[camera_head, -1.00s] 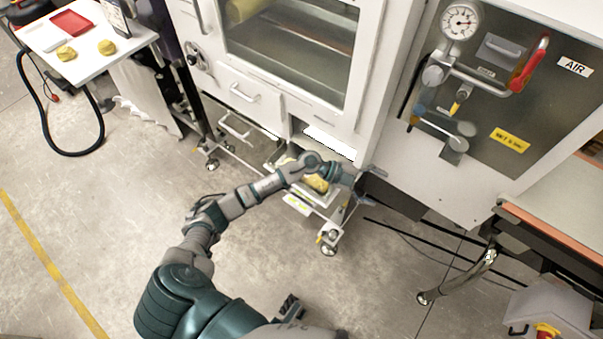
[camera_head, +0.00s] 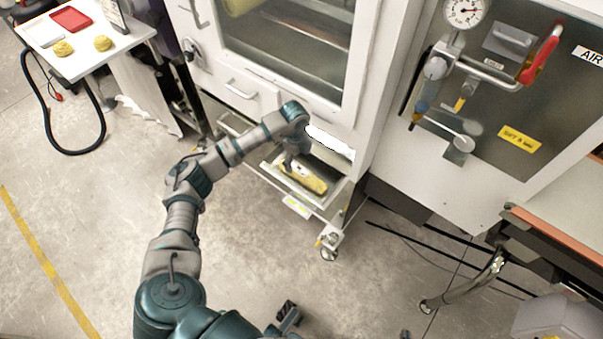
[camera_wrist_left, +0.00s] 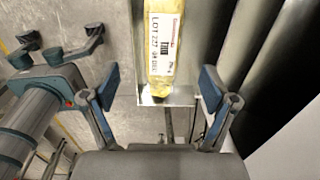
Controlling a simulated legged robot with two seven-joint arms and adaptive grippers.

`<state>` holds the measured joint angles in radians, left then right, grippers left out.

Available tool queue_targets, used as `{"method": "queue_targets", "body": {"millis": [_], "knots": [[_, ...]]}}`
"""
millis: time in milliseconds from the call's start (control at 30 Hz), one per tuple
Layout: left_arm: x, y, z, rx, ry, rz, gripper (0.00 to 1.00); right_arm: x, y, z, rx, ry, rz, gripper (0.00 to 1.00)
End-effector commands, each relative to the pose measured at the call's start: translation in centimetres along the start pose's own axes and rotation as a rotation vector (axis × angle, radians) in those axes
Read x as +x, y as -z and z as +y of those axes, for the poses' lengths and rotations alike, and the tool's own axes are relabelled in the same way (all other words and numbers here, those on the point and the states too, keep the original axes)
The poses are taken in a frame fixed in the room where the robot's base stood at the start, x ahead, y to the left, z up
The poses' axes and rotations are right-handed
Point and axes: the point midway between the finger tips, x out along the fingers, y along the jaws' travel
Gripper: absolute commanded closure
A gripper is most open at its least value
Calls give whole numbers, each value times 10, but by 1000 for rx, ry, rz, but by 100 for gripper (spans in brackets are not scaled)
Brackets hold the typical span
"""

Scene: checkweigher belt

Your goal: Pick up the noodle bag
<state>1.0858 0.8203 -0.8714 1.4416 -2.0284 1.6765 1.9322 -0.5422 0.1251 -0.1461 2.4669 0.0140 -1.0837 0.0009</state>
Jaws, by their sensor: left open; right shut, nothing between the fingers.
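The noodle bag (camera_head: 311,181) is a long yellow packet with a pale label. It lies on a metal tray (camera_head: 333,200) low at the front of the white machine. In the left wrist view the bag (camera_wrist_left: 166,45) runs up the picture, its printed label facing me. My left gripper (camera_head: 290,165) points down at the bag's far-left part and hides some of it. In the wrist view this gripper's fingers (camera_wrist_left: 161,84) are spread apart, with the bag's near end between them in the picture. Contact does not show.
The white machine (camera_head: 375,95) with its window rises just behind the tray. A side table (camera_head: 90,57) at top left holds a red tray (camera_head: 71,18) and yellow noodle lumps. Grey floor (camera_head: 130,215) is open in front. A steel cabinet stands right.

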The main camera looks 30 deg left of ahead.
Motion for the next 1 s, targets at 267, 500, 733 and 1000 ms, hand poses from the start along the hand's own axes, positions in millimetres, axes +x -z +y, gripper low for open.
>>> {"method": "queue_targets", "body": {"millis": [267, 500, 733, 1000], "knots": [[28, -4, -1, -1, 0, 6, 14, 6, 22, -8, -3, 5, 118, 100], [63, 2, -4, 0, -2, 5, 14, 12, 58, -12, -1, 22, 325, 100], [68, 5, -5, 1, 2, 1, 14, 8, 70, -12, 2, 28, 392, 100], [70, 1, -5, 0, 2, 5, 52, 9, 70, -14, -1, 25, 387, 100]]}}
